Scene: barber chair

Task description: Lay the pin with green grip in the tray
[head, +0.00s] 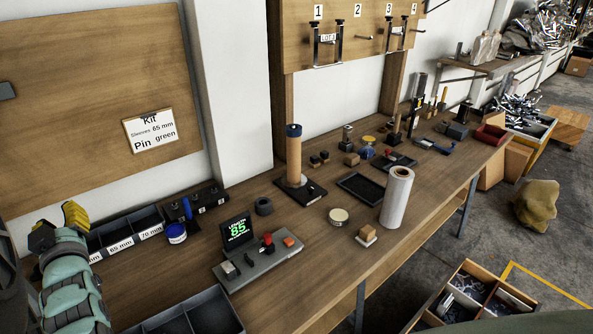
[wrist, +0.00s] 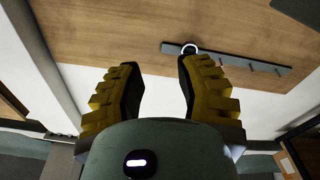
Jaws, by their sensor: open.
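No pin with a green grip can be made out in either view. A blue upright piece (head: 187,208) stands by a black block with holes (head: 205,199) at the left of the bench. A shallow, dark, empty-looking tray (head: 361,188) lies mid-bench; I cannot tell whether it is the task's tray. My gripper (head: 60,223) is at the left of the head view, near the labelled bins. In the wrist view, its yellow and black fingers (wrist: 158,88) are spread apart with nothing between them.
A sign (head: 150,130) reads "Sleeves 65 mm, Pin green". On the wooden bench (head: 330,250) stand a digital display (head: 237,231), an orange-brown cylinder (head: 294,157) and a white roll (head: 396,198). Labelled bins (head: 128,230) are at left; a grey bin (head: 205,312) is in front.

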